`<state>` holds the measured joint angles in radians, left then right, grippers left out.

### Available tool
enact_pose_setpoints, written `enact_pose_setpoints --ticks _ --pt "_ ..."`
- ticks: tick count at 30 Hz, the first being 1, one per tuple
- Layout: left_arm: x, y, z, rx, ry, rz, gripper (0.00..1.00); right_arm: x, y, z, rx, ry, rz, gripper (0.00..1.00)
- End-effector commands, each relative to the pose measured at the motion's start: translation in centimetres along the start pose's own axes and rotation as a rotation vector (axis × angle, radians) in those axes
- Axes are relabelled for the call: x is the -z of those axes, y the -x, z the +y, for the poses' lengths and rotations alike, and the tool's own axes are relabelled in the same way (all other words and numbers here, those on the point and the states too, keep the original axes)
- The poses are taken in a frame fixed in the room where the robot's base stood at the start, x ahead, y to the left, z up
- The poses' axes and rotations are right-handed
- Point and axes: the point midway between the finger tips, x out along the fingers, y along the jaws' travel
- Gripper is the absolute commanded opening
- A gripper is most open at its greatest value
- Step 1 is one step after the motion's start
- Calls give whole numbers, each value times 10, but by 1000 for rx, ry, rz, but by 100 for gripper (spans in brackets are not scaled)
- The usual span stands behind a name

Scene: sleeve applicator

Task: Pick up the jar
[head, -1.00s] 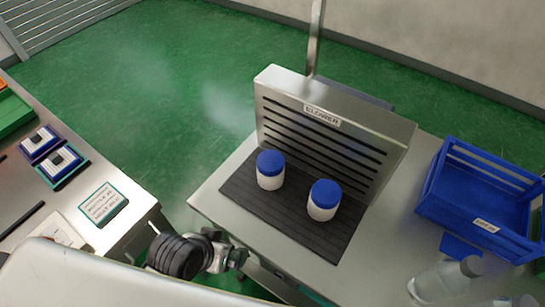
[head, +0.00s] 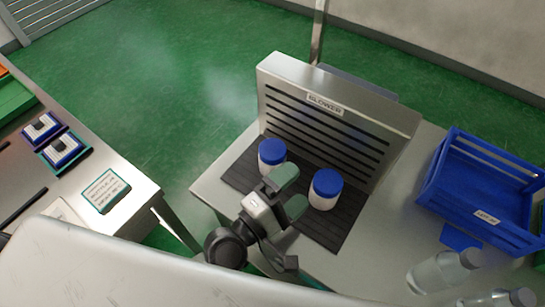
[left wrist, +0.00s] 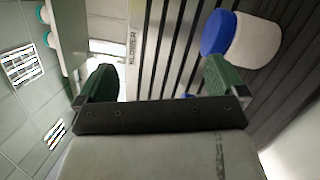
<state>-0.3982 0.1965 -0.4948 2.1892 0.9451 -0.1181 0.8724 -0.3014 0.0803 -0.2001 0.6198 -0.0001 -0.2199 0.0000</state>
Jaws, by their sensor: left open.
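Two white jars with blue lids stand upright on a dark ribbed mat (head: 326,234) in front of the blower (head: 345,128). The left jar (head: 271,155) is partly covered by my gripper; the right jar (head: 325,189) shows almost whole. My left gripper (head: 290,191) is open and empty, its green fingertips pointing towards the jars, above the front of the mat. In the left wrist view one jar (left wrist: 248,40) lies beyond the right finger, outside the gap. A small blue patch also shows beside that finger, mostly hidden. My right gripper is not seen.
A blue crate (head: 432,196) stands at the right of the table, with clear bottles (head: 440,270) in front of it. A second table at the left holds boxed items (head: 62,150) and a label card (head: 104,190). A floor gap separates the tables.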

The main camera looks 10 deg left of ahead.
Motion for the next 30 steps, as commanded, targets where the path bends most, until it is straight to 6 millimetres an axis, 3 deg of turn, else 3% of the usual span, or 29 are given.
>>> enact_pose_setpoints --ticks 7,15,21,30 --pt "28 -2 4 -281 628 213 99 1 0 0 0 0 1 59" --pt "64 17 -28 -493 1103 481 99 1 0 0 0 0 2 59" --pt "75 22 -39 -552 1206 564 99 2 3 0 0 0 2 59" --pt "104 -10 -34 -554 1208 566 99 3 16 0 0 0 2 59"
